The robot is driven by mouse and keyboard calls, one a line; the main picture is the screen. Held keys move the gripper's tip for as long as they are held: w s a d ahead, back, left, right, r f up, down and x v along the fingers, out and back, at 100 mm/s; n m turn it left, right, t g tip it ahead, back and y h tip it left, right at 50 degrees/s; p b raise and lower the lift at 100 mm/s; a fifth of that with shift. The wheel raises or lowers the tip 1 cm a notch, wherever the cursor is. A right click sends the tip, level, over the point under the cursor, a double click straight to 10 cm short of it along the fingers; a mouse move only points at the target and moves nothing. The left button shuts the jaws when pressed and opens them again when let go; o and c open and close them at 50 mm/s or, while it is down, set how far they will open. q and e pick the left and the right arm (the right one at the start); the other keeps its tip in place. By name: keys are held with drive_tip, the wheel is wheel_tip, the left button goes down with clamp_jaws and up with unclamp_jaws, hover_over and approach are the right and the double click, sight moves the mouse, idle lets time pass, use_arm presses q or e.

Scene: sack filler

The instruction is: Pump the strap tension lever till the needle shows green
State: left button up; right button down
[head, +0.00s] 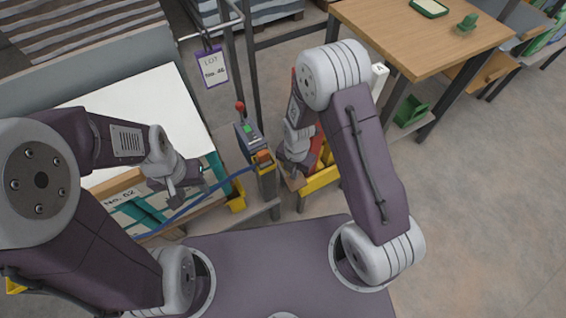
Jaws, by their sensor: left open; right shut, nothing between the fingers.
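A grey post-like box (249,135) stands in the middle of the head view, with a green patch on its face. A short lever with a red ball knob (240,106) sticks up from its top. I cannot make out a gauge or needle. A blue strap (215,188) runs from near the post down to the left. My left gripper (188,187) is open and empty, left of the post and above the strap, apart from the lever. My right gripper (292,172) is shut and empty, right of the post, partly hidden by its own wrist.
A white board-topped bench (140,95) lies at left, with teal-marked sacks (132,212) below. A red and yellow unit (321,180) sits behind my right arm. A hanging "LOT" sign (213,67) and dark uprights stand behind. A wooden table (425,40) is at upper right; floor at right is clear.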

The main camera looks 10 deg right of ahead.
drive_tip(key=shift+w+f+b, duration=0.2)
drive_tip(key=shift+f+b, duration=0.15)
drive_tip(key=shift+f, duration=0.55)
drive_tip(key=shift+r, duration=0.1)
wheel_tip(320, 180, up, 9)
drive_tip(key=p, duration=0.8)
drive_tip(key=shift+s, duration=0.1)
wheel_tip(320, 180, down, 10)
drive_tip(key=b, duration=0.6)
drive_tip(key=shift+r, duration=0.25)
wheel_tip(320, 180, up, 9)
drive_tip(key=p, duration=0.8)
drive_tip(key=shift+r, duration=0.15)
